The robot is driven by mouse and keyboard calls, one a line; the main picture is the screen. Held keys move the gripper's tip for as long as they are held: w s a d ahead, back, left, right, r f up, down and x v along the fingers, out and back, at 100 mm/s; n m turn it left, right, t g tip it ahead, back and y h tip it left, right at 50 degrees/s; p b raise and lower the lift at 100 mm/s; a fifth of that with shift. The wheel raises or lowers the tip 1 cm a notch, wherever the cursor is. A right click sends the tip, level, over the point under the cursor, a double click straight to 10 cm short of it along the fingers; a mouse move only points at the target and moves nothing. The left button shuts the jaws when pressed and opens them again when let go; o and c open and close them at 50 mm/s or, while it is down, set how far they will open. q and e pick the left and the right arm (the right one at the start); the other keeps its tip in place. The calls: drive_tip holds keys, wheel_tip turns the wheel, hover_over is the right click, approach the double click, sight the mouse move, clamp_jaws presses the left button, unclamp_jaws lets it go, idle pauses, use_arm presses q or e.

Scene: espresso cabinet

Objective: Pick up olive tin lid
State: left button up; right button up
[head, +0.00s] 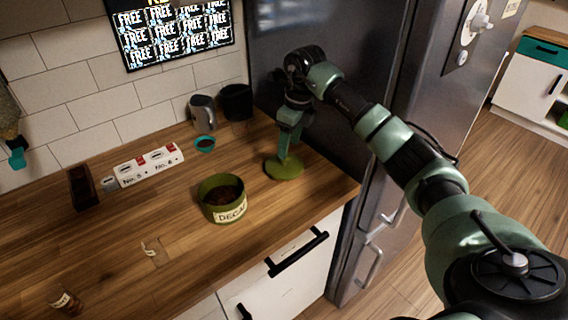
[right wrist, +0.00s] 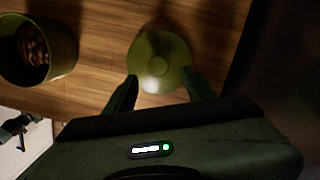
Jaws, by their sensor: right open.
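The olive tin lid (head: 284,168) lies on the wooden counter, right of the olive tin (head: 222,198) labelled DECAF. The tin is open and holds dark brown contents. My right gripper (head: 285,155) points down at the lid. In the right wrist view the lid (right wrist: 159,62) is a round green disc with a small raised middle, and the fingertips of my right gripper (right wrist: 160,85) stand apart at its near left and right edges. I cannot tell if they touch it. The tin (right wrist: 38,50) shows at the left there. My left gripper is not in view.
A teal scoop (head: 205,144), a grey metal pitcher (head: 203,112) and a dark cup (head: 236,102) stand behind. A white numbered block (head: 149,165) is at the left. A tall dark fridge (head: 330,60) borders the counter's right end.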

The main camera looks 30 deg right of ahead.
sight(285, 163)
drive_tip(key=f, duration=0.2)
drive_tip(key=p, duration=0.1)
drive_tip(key=shift+w+a+f, duration=0.35)
drive_tip(key=shift+f, duration=0.05)
drive_tip(key=shift+w+f, duration=0.15)
drive_tip(key=shift+f, duration=0.55)
clamp_jaws()
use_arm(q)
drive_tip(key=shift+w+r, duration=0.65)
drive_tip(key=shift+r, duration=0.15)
